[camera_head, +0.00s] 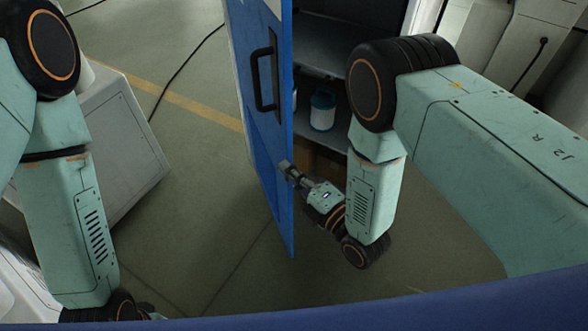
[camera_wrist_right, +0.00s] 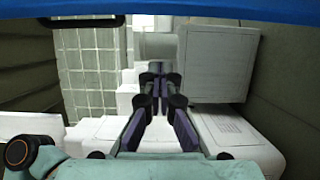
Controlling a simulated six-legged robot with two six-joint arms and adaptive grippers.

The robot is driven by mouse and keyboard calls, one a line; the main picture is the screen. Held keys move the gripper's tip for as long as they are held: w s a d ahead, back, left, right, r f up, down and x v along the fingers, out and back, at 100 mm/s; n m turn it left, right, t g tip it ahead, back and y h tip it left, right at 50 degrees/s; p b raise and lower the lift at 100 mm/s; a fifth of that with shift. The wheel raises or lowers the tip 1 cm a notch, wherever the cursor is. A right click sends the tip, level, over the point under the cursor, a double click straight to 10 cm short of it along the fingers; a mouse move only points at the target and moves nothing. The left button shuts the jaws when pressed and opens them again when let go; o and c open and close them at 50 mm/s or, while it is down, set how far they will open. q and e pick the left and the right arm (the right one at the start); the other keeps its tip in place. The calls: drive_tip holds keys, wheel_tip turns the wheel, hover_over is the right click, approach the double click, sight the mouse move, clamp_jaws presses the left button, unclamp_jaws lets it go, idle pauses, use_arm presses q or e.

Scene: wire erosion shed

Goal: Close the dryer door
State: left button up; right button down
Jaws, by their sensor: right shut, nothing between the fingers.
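A blue door (camera_head: 262,125) with a black bar handle (camera_head: 265,75) stands open in the head view, in front of a cabinet with dark shelves (camera_head: 322,62). No other open door shows. My right gripper (camera_head: 287,170) is shut and empty at the door's free edge, on the cabinet side; whether it touches the door I cannot tell. In the right wrist view the shut fingers (camera_wrist_right: 156,80) point ahead, and a blue strip of the door (camera_wrist_right: 190,10) crosses the top. My left gripper is mostly hidden at the bottom of the head view (camera_head: 150,312).
A white and blue container (camera_head: 322,110) stands on a cabinet shelf. A white machine (camera_head: 125,140) stands left of the door, with open floor (camera_head: 205,150) between, a black cable (camera_head: 180,68) and a yellow line. White boxes (camera_wrist_right: 215,62) show in the wrist view.

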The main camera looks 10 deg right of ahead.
sight(287, 149)
drive_tip(key=x, duration=0.7)
drive_tip(key=d, duration=0.2)
drive_tip(key=w+d, duration=0.1)
drive_tip(key=d, duration=0.1)
drive_tip(key=shift+w+f, duration=0.1)
drive_tip(key=shift+a, duration=0.25)
drive_tip(key=shift+d, duration=0.1)
